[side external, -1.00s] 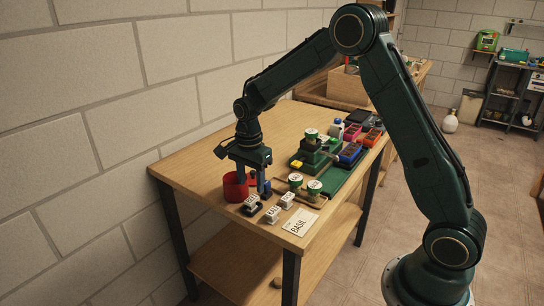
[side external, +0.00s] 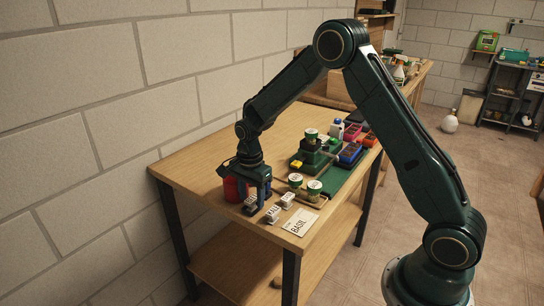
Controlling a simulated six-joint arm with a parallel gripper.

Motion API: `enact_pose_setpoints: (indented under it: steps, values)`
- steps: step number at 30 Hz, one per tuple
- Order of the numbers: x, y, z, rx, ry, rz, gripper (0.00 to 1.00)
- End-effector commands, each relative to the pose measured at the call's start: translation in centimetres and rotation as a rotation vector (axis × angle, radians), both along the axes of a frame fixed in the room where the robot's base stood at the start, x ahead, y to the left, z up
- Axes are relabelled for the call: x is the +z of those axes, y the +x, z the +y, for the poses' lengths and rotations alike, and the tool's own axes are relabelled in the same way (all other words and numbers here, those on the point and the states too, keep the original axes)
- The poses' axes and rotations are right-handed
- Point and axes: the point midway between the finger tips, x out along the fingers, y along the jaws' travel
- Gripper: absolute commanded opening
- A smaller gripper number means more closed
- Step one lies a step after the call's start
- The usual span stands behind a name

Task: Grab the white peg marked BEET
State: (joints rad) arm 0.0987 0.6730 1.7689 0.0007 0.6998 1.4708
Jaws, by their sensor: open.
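Three small white pegs stand in dark holders near the front of the wooden table: a left one (side external: 249,208), a middle one (side external: 272,214) and a right one (side external: 288,200). Their dark lettering is too small to read, so I cannot tell which is BEET. My gripper (side external: 254,203) points down, open, over the left peg. Its fingers appear on either side of that peg, but contact cannot be made out. The gripper partly hides the peg.
A red cup (side external: 231,189) stands just left of my gripper, partly hidden by it. White-and-green pots (side external: 314,187) stand to the right. A card reading BASIL (side external: 297,225) lies near the front edge. The table's left part is clear.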

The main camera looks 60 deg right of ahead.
Motion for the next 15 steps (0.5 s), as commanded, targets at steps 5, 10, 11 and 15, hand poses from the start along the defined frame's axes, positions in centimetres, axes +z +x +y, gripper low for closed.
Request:
enact_pose_setpoints:
  steps: [5,10,11,15]
  values:
    - [0.01,0.0,0.0,0.0,0.0,0.0,0.47]
    - [0.02,0.0,0.01,0.0,0.0,0.0,0.47]
    - [0.03,0.0,0.01,0.0,0.0,0.0,0.47]
    - [0.03,0.0,0.01,0.0,0.0,0.0,0.24]
